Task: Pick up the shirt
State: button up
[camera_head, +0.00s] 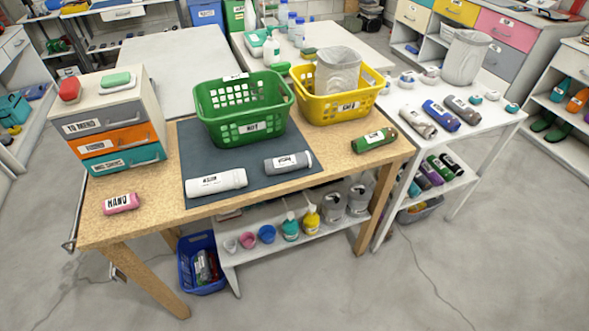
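No garment clearly recognisable as a shirt shows in the head view. Several labelled roll-shaped items lie on the wooden table (160,195); I cannot tell whether any is a rolled shirt. A white roll (216,184) and a grey roll (288,161) lie on the dark mat (255,172). A green roll (374,141) lies right of the mat. A small pink roll (121,203) lies at the front left. More rolls lie on the white table at right: light (418,121), blue (441,116) and grey (463,109). The labels are too small to read surely. My gripper is not in view.
A green basket (242,108) and a yellow basket (338,97) stand at the table's back. A drawer box (112,130) stands at its left. A low white shelf (300,237) with cups and bottles and a blue bin (203,265) are below. The front floor is clear.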

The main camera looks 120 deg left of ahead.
aim_at(385, 135)
jog(key=u, duration=4.45)
jog(key=z, duration=0.45)
